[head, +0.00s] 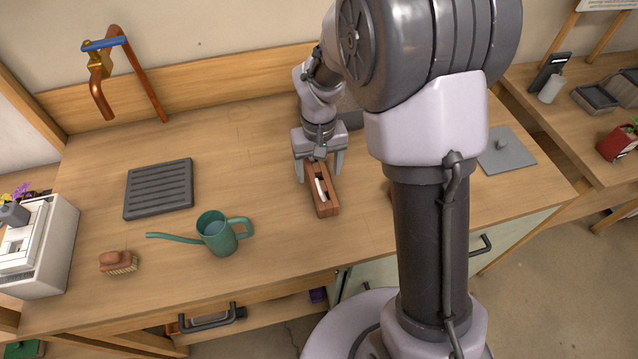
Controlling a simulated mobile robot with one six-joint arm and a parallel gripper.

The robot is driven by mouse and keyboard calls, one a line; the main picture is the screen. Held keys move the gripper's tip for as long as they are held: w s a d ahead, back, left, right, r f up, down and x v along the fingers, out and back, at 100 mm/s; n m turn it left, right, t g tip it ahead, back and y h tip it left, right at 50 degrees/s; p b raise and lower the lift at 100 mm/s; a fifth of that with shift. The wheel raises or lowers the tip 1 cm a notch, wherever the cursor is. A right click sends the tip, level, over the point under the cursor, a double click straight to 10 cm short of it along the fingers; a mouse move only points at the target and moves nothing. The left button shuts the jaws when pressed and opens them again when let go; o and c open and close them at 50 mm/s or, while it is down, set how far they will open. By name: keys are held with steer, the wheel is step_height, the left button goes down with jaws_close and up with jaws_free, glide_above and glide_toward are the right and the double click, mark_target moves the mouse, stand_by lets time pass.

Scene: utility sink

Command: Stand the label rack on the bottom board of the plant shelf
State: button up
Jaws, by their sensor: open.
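A narrow reddish-brown wooden rack (331,211) with a white piece in its slot lies on the wooden worktop in the head view; it looks like the label rack. My gripper (320,172) points down at the rack's far end. Its two fingers are apart, one on each side of the rack. I cannot tell whether they touch it. The rack's far end is partly hidden by the gripper. I cannot make out the plant shelf with its bottom board for certain in this view.
A green watering can (217,236) stands left of the rack. A brush (119,262) and a grey ribbed tray (159,189) lie further left. A copper tap (101,85) is at the back. A grey plate (506,151) lies right of my arm. A drawer (263,312) is open at the front.

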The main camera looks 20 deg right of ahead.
step_height(320, 180, down, 4)
steer(key=shift+w+r+b, duration=0.1)
steer(key=shift+r+b, duration=0.05)
steer(key=shift+b, duration=0.5)
steer(key=shift+r, duration=0.15)
jaws_close()
steer(key=shift+r+p, duration=1.2)
steer(key=shift+r, duration=0.55)
steer(key=shift+s+r, duration=0.15)
steer(key=shift+s, duration=0.1)
steer(key=s+p, duration=0.1)
steer(key=s, duration=0.9)
steer(key=s+r+p, duration=0.1)
steer(key=s, duration=0.4)
steer(key=shift+s+d+r+p, duration=0.1)
steer(key=shift+s+d+p, duration=0.15)
steer(key=shift+s+p, duration=0.05)
glide_above(319, 177)
steer(key=s+d, duration=0.1)
steer(key=s, duration=0.4)
steer(key=shift+r+b, duration=0.1)
steer(key=shift+b, duration=0.2)
